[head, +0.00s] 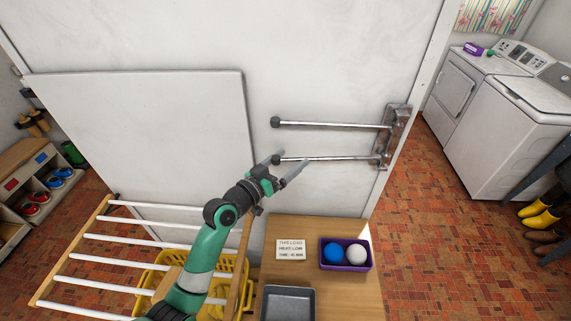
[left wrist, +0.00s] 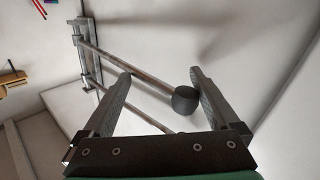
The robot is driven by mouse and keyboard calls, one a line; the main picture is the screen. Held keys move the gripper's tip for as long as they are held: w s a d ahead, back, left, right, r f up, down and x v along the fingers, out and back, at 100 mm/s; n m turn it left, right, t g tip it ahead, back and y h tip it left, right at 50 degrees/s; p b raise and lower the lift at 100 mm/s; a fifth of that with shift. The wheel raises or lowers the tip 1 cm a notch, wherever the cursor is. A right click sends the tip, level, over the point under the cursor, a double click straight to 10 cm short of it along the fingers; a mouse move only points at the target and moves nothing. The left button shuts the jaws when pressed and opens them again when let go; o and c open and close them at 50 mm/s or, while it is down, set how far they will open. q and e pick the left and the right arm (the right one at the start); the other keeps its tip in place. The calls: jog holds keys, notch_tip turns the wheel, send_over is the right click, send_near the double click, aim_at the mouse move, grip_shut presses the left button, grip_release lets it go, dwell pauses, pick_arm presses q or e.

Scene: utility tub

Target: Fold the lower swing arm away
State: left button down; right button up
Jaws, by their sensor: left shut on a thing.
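The lower swing arm (head: 335,158) is a thin metal rod with a dark end knob (head: 277,161), reaching left from a grey wall bracket (head: 396,130). The upper swing arm (head: 330,125) is a similar rod above it, roughly parallel. My left gripper (head: 291,159) is at the knob end of the lower arm, shut on it. In the left wrist view the fingers (left wrist: 160,75) stand either side of a rod with a dark knob (left wrist: 184,100); the exact contact is hard to see. A second rod passes behind the gripper, its end hidden. My right gripper is out of view.
A drying rack (head: 70,285) with white bars is at lower left. The wall around the rods is bare.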

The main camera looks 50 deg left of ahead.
pick_arm(q)
jog(key=shift+w+d+r, duration=0.15)
jog(key=shift+d+r, duration=0.05)
jog(key=shift+d, duration=0.25)
jog(key=shift+c, duration=0.6)
grip_release()
jog(key=shift+w+d, duration=0.1)
jog(key=shift+w, duration=0.05)
jog(key=c, duration=0.5)
jog(key=s, duration=0.8)
jog(key=s+d, duration=0.1)
jog(key=s, duration=0.2)
jog(key=shift+s+f, duration=0.1)
jog(key=shift+s, duration=0.3)
